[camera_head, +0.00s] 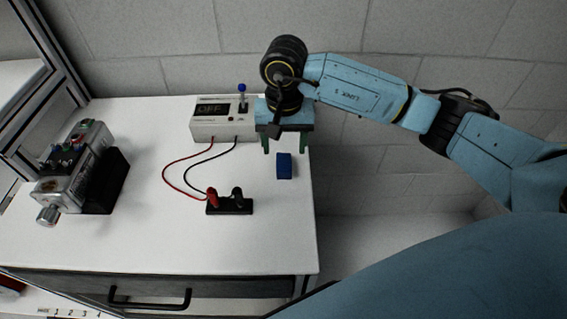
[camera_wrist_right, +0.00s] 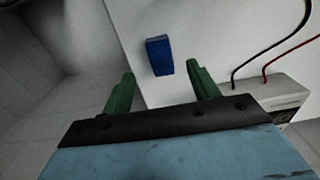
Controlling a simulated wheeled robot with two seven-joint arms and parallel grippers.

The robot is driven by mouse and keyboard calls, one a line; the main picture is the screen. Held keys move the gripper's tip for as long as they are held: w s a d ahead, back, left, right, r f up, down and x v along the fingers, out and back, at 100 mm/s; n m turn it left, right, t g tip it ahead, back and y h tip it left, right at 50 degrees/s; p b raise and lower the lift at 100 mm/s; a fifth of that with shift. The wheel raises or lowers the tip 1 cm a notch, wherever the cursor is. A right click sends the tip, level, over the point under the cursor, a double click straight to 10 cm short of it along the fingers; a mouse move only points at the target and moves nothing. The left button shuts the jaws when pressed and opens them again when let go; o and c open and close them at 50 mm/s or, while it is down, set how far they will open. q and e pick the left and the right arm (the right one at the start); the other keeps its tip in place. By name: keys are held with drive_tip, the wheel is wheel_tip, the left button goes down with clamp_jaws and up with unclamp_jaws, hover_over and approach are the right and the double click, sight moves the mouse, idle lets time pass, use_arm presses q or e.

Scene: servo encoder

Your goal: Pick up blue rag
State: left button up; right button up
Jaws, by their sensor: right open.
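The blue rag (camera_head: 284,166) is a small dark blue block-like shape on the white table, near its right edge. It also shows in the right wrist view (camera_wrist_right: 159,55), beyond and between my fingertips. My right gripper (camera_head: 285,148) has green fingers and is over the table just behind the rag in the head view. In the right wrist view my right gripper (camera_wrist_right: 160,82) is open with nothing between its fingers. I cannot tell its exact height above the table. My left gripper does not show.
A white power supply box (camera_head: 213,122) stands left of my right gripper. Red and black cables run from it to a black terminal block (camera_head: 230,207). A grey metal servo device (camera_head: 75,175) stands on the left. The white table (camera_head: 270,235) is clear in front of the rag.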

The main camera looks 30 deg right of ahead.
sight(284, 162)
drive_tip(key=shift+f, duration=0.65)
drive_tip(key=f, duration=0.4)
drive_tip(key=shift+w+f+p, duration=0.2)
drive_tip(key=shift+p, duration=0.1)
drive_tip(key=shift+f, duration=0.2)
drive_tip(key=shift+c, duration=0.4)
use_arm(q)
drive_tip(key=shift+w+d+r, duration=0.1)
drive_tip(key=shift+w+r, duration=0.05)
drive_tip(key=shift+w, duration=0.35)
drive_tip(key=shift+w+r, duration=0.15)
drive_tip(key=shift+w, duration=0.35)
use_arm(e)
drive_tip(key=c, duration=1)
